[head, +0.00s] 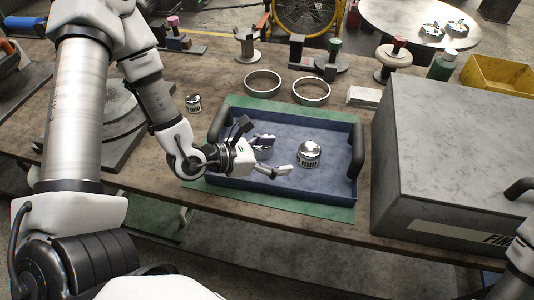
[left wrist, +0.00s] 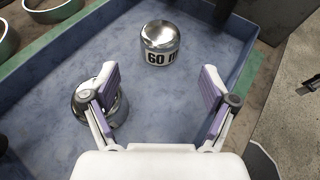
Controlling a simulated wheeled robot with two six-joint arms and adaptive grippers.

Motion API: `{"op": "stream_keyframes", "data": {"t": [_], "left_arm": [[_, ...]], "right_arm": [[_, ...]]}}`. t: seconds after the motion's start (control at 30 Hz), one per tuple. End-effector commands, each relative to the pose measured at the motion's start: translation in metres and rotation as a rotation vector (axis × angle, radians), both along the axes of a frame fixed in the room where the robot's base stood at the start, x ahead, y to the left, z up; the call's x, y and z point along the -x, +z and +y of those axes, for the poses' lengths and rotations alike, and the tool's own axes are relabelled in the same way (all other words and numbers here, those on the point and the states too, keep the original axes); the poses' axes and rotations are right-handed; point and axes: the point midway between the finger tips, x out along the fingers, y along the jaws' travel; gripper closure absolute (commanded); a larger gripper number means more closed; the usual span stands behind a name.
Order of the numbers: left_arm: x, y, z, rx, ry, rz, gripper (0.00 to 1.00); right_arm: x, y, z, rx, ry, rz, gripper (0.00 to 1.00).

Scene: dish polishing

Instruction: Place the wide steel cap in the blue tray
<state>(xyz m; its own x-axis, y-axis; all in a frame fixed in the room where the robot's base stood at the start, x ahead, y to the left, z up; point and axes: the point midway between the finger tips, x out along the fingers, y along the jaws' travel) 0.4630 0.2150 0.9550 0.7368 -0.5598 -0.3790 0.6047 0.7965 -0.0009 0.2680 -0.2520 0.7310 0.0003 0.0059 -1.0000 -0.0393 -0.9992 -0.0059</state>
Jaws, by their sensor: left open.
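The blue tray (head: 330,190) lies on a green mat on the workbench. My left gripper (head: 278,156) is over the tray, open, with nothing between its fingers in the left wrist view (left wrist: 160,85). A low, round shiny steel piece (head: 263,152), which looks like the wide steel cap, is in the tray, partly hidden by a finger; it also shows in the left wrist view (left wrist: 88,97). A domed steel piece with a printed label (head: 309,153) stands in the tray just beyond the fingertips, apart from them; it also shows in the left wrist view (left wrist: 160,42).
A small labelled steel piece (head: 193,104) stands on the bench left of the tray. Two metal rings (head: 262,82) lie behind the tray. A large grey box (head: 455,160) stands close on the right. Open floor lies in front.

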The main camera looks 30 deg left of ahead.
Motion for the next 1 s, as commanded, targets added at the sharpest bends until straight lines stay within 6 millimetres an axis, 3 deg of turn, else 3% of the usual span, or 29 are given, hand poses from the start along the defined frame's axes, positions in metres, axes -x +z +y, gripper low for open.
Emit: {"op": "stream_keyframes", "data": {"t": [0.03, 0.2, 1.0], "left_arm": [[0.005, 0.011, 0.006, 0.005, 0.007, 0.004, 0.15], [0.018, 0.013, 0.015, 0.001, 0.003, 0.003, 0.15], [0.02, 0.011, 0.016, -0.002, 0.001, 0.0, 0.15]], "right_arm": [[0.0, 0.015, 0.0, 0.0, 0.0, 0.001, 0.6], [0.0, 0.028, 0.0, 0.0, 0.0, -0.001, 0.6], [0.0, 0.027, 0.0, 0.0, 0.0, 0.0, 0.6]]}}
